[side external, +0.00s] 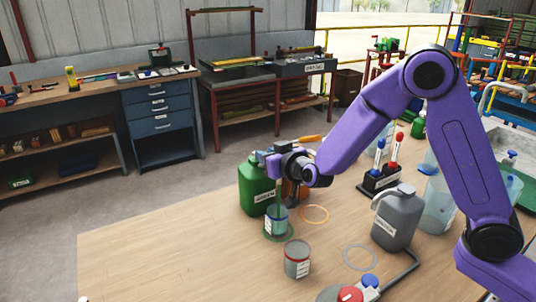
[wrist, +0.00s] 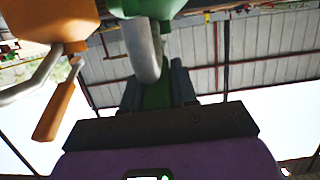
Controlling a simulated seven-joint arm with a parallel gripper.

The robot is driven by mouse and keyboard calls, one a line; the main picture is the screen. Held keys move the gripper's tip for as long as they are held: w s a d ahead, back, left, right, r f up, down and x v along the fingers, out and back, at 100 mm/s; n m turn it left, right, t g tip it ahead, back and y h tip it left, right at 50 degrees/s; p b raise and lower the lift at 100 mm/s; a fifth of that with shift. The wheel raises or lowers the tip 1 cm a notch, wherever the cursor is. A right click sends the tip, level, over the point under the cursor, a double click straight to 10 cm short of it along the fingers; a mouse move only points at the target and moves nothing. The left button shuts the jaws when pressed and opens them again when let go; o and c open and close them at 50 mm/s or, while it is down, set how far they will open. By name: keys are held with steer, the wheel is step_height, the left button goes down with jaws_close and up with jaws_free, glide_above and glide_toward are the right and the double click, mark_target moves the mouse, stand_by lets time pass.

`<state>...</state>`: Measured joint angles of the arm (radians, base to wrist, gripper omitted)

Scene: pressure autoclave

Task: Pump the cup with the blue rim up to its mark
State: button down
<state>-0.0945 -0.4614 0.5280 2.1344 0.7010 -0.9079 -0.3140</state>
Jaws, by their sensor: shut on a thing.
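The blue-rimmed cup (side external: 277,222) stands upright on a green ring (side external: 291,236) on the table, in front of the green pump jug (side external: 253,187). How full it is, I cannot tell. My gripper (side external: 272,160) is at the top of this jug, above the cup. In the wrist view my gripper (wrist: 157,88) is shut on the green pump handle (wrist: 157,96). The jug also shows there (wrist: 150,8), with its grey curved spout (wrist: 145,52). My gripper partly hides the pump top in the side view.
A red-rimmed grey cup (side external: 297,261) stands in front. An orange jug (wrist: 48,18) with its orange handle (wrist: 52,112) is beside the green one. A grey jug (side external: 397,219), empty orange ring (side external: 315,206), and grey ring (side external: 360,246) lie to the right.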

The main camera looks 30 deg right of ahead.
steer(key=c, duration=1)
jaws_free()
steer(key=shift+o, duration=0.2)
steer(key=v, duration=1.7)
steer(key=shift+s, duration=0.25)
